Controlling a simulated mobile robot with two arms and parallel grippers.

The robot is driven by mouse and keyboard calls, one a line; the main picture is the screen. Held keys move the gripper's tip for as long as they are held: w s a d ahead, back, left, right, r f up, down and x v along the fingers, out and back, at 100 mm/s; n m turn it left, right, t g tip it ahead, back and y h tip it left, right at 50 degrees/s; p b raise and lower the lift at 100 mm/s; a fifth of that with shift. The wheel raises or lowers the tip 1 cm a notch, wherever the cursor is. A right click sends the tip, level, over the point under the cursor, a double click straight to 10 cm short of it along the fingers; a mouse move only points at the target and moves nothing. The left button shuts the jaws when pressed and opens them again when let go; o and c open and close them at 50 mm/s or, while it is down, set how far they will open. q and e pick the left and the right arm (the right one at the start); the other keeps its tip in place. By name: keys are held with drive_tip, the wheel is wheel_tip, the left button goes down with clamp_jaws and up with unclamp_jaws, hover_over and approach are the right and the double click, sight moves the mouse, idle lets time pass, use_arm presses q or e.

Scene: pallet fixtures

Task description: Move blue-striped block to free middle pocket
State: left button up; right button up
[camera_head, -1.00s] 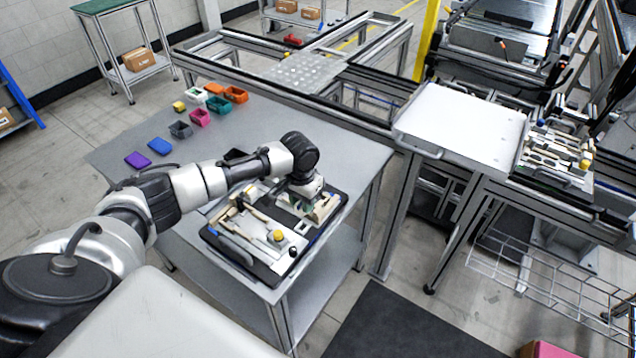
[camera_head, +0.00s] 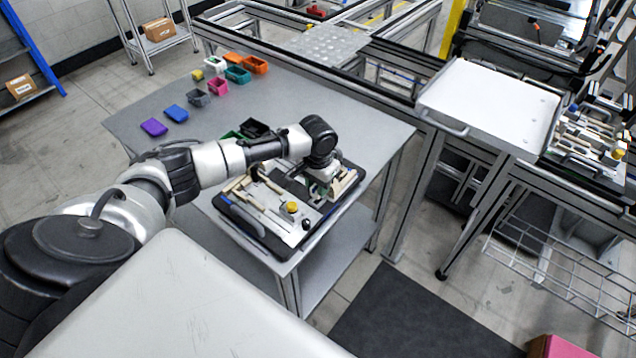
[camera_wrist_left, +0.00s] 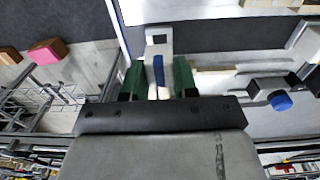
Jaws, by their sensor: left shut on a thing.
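My left gripper (camera_head: 324,190) points down over the right part of the dark pallet (camera_head: 232,212) on the grey table. In the left wrist view its green fingers (camera_wrist_left: 158,80) are closed on both sides of a white block with a blue stripe (camera_wrist_left: 158,70). The block is mostly hidden by the gripper and arm in the head view. I cannot tell whether it touches the pallet. The middle pocket cannot be made out clearly. My right gripper is not in view.
A yellow knob (camera_head: 291,207) and a black knob (camera_head: 306,224) stand near the pallet's front. Small coloured bins (camera_head: 238,74) and purple (camera_head: 154,127) and blue pieces lie at the table's back left. A white tray table (camera_head: 490,105) stands to the right.

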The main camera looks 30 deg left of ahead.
use_arm(q)
drive_tip(key=shift+f, duration=0.2)
drive_tip(key=shift+f+b, duration=0.35)
drive_tip(key=shift+f, duration=0.4)
drive_tip(key=o, duration=1)
wheel_tip(320, 180, up, 11)
drive_tip(key=shift+a+f+b, duration=0.1)
drive_tip(key=shift+f+b, duration=0.05)
drive_tip(key=shift+b, duration=0.8)
